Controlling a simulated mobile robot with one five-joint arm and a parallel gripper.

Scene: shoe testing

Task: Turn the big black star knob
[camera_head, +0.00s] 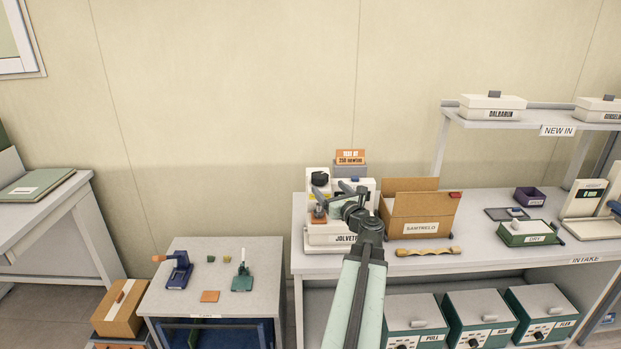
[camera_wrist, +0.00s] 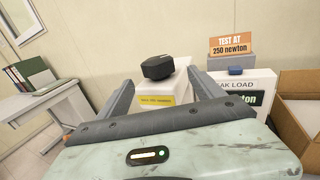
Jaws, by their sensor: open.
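The big black star knob (camera_head: 319,178) sits on top of the white test machine (camera_head: 325,239) labelled JOLVET, at the left end of the long bench. In the wrist view the knob (camera_wrist: 165,66) stands on a white block with a yellow label, ahead of my gripper and between the lines of its two fingers. My gripper (camera_wrist: 164,85) is open and empty, with its fingers apart and short of the knob.
An orange sign (camera_head: 351,156) reading 250 newton stands behind the machine. An open cardboard box (camera_head: 420,228) is close on the machine's right, with a wooden-looking tool (camera_head: 428,251) in front. A lower small table (camera_head: 215,297) stands left. The wall is behind; space left of the knob is clear.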

